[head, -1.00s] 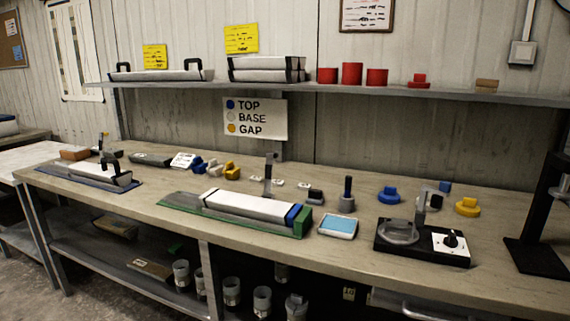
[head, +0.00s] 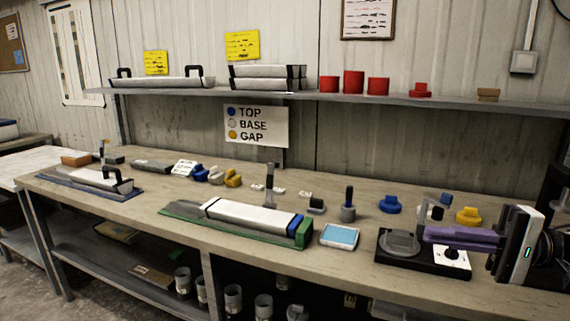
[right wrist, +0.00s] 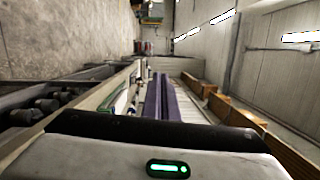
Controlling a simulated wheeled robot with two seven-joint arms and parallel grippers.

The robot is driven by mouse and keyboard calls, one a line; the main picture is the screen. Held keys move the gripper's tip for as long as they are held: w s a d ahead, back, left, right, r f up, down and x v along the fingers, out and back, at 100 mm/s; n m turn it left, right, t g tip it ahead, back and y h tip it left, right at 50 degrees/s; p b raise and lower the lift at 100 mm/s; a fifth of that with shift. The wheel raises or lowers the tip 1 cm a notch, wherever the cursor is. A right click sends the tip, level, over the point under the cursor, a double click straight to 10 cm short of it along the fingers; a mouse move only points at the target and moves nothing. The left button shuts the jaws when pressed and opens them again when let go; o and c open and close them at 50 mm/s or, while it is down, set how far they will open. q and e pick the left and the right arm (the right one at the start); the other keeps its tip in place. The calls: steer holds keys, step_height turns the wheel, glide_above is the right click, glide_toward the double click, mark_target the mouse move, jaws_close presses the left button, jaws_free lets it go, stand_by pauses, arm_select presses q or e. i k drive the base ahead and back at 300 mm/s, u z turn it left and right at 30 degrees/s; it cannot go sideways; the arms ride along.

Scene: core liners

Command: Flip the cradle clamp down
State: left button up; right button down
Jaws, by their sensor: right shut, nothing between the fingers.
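A white core liner (head: 248,214) with a blue end band lies in the green cradle (head: 180,210) at the middle of the bench. A dark upright clamp lever (head: 270,178) stands behind this cradle, raised. A second liner (head: 98,178) lies on a blue cradle (head: 60,184) at the left, with a small upright lever (head: 103,148) behind it. My right gripper (head: 428,234) is shut and empty, its purple fingers pointing left above the black device at the right, well apart from both levers. The fingers also show in the right wrist view (right wrist: 168,100). My left gripper is out of view.
The black device (head: 400,262) has a round grey plate and a white dial panel. A blue-topped tray (head: 339,236), a grey holder (head: 348,212) and blue and yellow caps (head: 389,204) stand nearby. A shelf (head: 340,95) runs above the bench.

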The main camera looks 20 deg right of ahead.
mark_target(271, 166)
steer(key=i, duration=1.95)
